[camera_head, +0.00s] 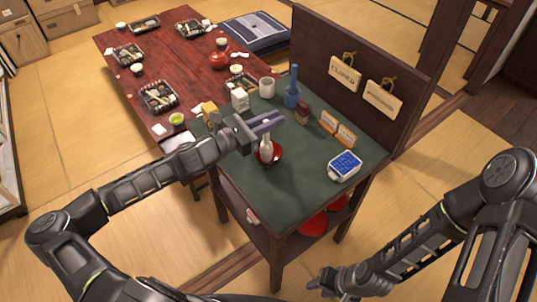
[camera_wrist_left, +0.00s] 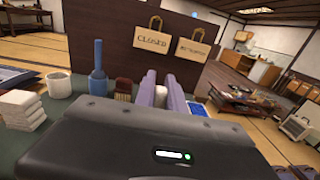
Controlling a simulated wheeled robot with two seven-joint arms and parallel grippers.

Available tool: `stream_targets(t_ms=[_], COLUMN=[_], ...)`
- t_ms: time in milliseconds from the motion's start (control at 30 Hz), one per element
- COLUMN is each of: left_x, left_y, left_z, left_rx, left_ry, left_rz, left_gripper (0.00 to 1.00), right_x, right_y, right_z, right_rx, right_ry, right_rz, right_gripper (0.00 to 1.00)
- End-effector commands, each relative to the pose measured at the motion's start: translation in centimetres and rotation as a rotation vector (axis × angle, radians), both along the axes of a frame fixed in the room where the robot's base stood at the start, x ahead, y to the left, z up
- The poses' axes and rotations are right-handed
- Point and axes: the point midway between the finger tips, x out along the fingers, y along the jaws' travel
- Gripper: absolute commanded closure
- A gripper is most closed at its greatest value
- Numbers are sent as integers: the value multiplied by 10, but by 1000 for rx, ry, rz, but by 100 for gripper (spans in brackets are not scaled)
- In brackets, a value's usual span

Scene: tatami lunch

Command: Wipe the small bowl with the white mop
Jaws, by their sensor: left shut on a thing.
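The small bowl (camera_head: 278,155), dark red, sits on the green top of the stand. The white mop (camera_head: 266,148) stands roughly upright with its lower end in the bowl. My left gripper (camera_head: 266,121) is above the bowl, shut on the mop's upper part. In the left wrist view the mop's pale top (camera_wrist_left: 160,96) shows between the two purple-grey fingers. The mop's contact with the bowl's inside is too small to make out. My right gripper (camera_head: 326,285) is low at the bottom, off the stand and apart from these things; its finger gap is unclear.
Behind the bowl stand a blue bottle-shaped thing (camera_head: 291,92), a brown brush (camera_head: 302,113), a white cup (camera_head: 267,87) and a white stack (camera_head: 240,100). A blue-and-white box (camera_head: 344,165) is at right. The stand's front top is clear. A dark panel (camera_head: 350,50) rises behind.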

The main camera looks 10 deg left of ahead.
Motion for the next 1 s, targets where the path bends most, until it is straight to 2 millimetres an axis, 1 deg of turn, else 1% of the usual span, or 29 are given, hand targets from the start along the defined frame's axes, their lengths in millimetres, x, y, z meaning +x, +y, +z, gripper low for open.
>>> stream_targets(t_ms=[33,167,233,300,333,500,633,933,1000], left_x=[2,1,1,1,1,0,-2,-2,-2], left_y=[3,3,2,3,2,3,3,3,3], left_z=[-1,-2,-5,-3,-6,-5,-1,0,5], left_rx=[13,13,11,12,11,5,3,1,2], left_ry=[1,0,-1,-2,-2,-3,-1,-1,-1], left_rz=[-40,-166,-238,-308,-340,-491,-534,-534,-534], left_gripper=[100,100,100,100,100,100,100,100,100], right_x=[0,0,0,0,0,0,0,-1,-1], right_y=[0,0,0,0,0,0,0,0,0], right_z=[2,-1,-7,-11,-17,-32,-33,-32,-28], right_rx=[0,0,0,0,0,0,0,0,1], right_ry=[0,0,0,0,0,0,0,2,4], right_rz=[0,0,0,0,0,0,0,0,1], right_gripper=[64,64,64,64,64,64,64,64,64])
